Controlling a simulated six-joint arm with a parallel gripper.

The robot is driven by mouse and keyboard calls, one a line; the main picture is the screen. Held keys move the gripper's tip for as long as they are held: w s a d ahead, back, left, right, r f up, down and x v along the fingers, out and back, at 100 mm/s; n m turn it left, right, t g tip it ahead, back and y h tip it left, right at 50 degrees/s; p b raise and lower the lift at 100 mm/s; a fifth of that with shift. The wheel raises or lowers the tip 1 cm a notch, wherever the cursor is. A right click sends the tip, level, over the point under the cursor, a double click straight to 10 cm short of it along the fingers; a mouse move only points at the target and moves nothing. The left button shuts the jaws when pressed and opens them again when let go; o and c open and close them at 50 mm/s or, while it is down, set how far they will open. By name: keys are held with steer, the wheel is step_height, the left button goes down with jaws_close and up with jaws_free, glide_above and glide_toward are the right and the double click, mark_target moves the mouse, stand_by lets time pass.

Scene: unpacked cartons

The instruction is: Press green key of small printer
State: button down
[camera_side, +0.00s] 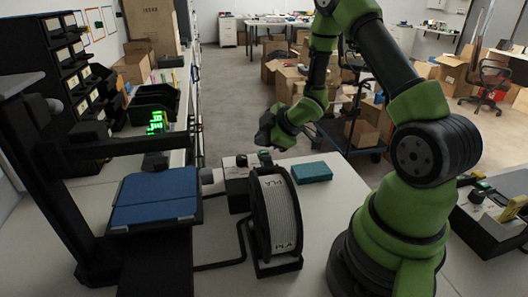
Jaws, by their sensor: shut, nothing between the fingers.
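A small 3D printer with a black frame (50,150) and a blue bed (155,197) stands at the left. Behind the filament spool is a grey box (233,175) with a dark round knob (241,160) and a small dark green key (265,156) on top. The spool hides part of this box. My gripper (264,140) is shut and empty. In the picture it shows just above the green key, apart from it; its exact height is hard to tell.
The PLA spool (274,213) on its black stand is in front of the box. A teal block (312,172) lies right of it. A green lit display (156,122) shows behind the printer. Another device (492,215) sits at far right. The white table (305,200) is clear between spool and arm.

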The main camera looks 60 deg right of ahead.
mark_target(263, 153)
steer(key=shift+f, duration=0.1)
stand_by(0.7)
steer(key=shift+f, duration=0.35)
steer(key=shift+f, duration=0.5)
stand_by(0.6)
steer(key=shift+r, duration=0.95)
steer(key=shift+r, duration=0.1)
steer(key=shift+r, duration=2.4)
